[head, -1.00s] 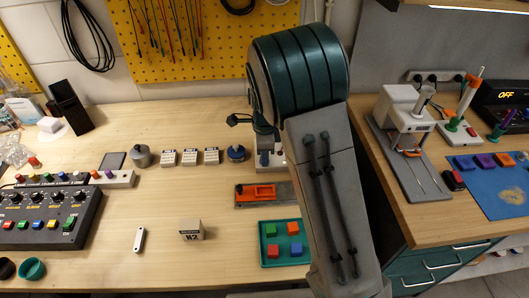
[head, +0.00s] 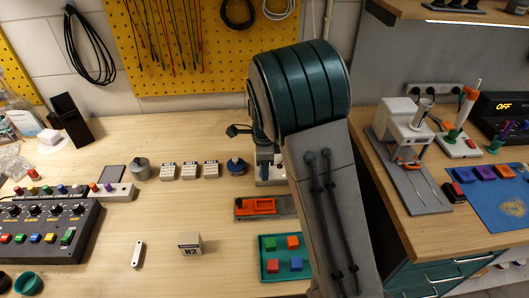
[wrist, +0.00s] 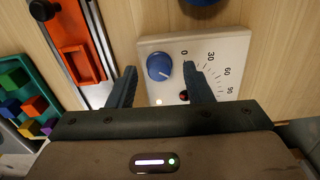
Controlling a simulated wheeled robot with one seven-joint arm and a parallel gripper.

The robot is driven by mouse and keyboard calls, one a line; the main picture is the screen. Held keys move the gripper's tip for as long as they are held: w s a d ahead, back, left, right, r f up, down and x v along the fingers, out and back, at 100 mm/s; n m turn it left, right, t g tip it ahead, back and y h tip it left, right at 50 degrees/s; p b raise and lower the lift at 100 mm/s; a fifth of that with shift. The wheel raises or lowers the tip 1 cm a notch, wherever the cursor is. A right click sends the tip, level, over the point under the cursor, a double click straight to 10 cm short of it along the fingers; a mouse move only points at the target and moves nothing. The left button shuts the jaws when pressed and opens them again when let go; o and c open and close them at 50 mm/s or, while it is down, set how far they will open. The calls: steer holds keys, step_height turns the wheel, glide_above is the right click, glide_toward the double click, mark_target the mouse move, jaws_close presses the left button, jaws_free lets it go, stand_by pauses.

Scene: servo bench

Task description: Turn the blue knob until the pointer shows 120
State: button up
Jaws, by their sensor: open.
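The blue knob (wrist: 159,66) sits on a white dial panel (wrist: 222,45) in the wrist view. A short white mark shows on the knob. Printed numbers 0, 30, 60 and 90 curve to its right; I see no 120. My gripper (wrist: 160,69) is open, with one finger left of the knob and one right of it. The right finger covers part of the panel. I cannot tell whether the fingers touch the knob. In the head view the panel (head: 272,178) is mostly hidden behind my arm.
An orange-and-grey slider unit (head: 257,207) and a green tray (head: 265,274) with coloured blocks lie near the panel. A separate round blue thing (head: 236,166) stands to its left. A block marked with black (head: 190,244) and a control box (head: 45,235) are further left.

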step_height(320, 180, up, 13)
steer(key=b, duration=0.1)
steer(key=shift+r, duration=0.1)
stand_by(0.5)
